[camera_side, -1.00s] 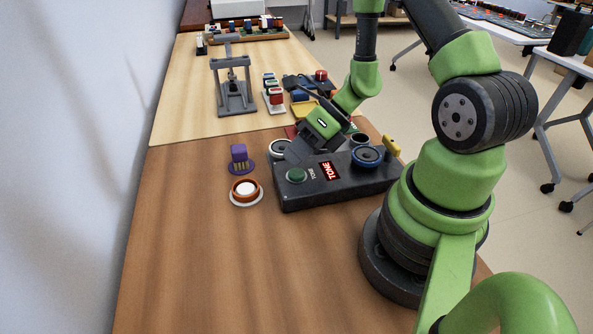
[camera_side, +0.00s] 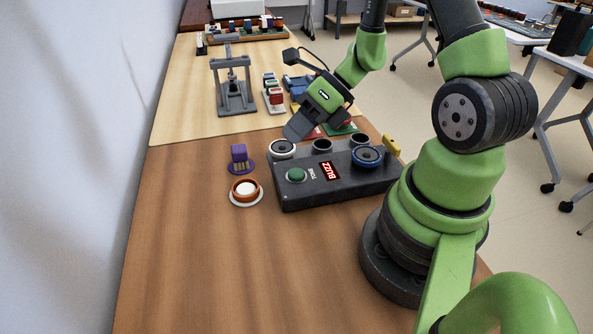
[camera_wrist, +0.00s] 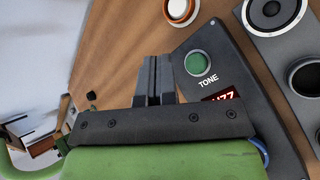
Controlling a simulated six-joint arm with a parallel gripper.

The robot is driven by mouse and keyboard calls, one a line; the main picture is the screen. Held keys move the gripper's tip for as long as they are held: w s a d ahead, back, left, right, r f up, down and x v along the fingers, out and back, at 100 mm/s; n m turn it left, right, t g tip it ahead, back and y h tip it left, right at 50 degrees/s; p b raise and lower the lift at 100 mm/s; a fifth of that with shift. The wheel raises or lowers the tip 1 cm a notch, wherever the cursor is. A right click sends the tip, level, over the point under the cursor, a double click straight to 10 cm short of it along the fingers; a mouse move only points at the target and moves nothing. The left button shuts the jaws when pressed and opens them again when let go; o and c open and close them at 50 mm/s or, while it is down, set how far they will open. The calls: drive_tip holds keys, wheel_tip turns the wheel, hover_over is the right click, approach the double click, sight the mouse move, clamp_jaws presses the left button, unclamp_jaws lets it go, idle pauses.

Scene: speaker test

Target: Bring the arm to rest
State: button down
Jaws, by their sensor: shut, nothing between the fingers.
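My gripper (camera_side: 297,130) is shut and empty. In the side view it is raised above the back edge of the dark speaker test box (camera_side: 345,190), tilted down to the left. In the wrist view its closed fingers (camera_wrist: 154,80) stand beside the box. The box bears a green button (camera_side: 297,175) marked TONE, a red display (camera_side: 328,170) reading BUZZ, a blue-ringed part (camera_side: 367,156) and dark round sockets (camera_side: 322,146). A speaker with a pale ring (camera_side: 282,148) sits at its back left corner. The green button also shows in the wrist view (camera_wrist: 198,63).
Left of the box are an orange-ringed part with a white top (camera_side: 246,190) and a purple block (camera_side: 239,154) on a round base. Behind stand a grey press frame (camera_side: 234,85) and several small coloured parts. The front of the brown table (camera_side: 220,270) is clear.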

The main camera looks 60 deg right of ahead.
drive_tip(key=s+a+r+n+h, duration=0.2)
drive_tip(key=s+r+n, duration=0.3)
drive_tip(key=r+n, duration=0.4)
drive_tip(key=s+a+r+n+t+h, duration=0.1)
drive_tip(key=s+a+r+n+h, duration=0.2)
drive_tip(key=r+n, duration=0.7)
drive_tip(key=s+a+n, duration=0.2)
drive_tip(key=n, duration=0.9)
drive_tip(key=shift+s+r+n, duration=0.15)
drive_tip(key=shift+n, duration=0.25)
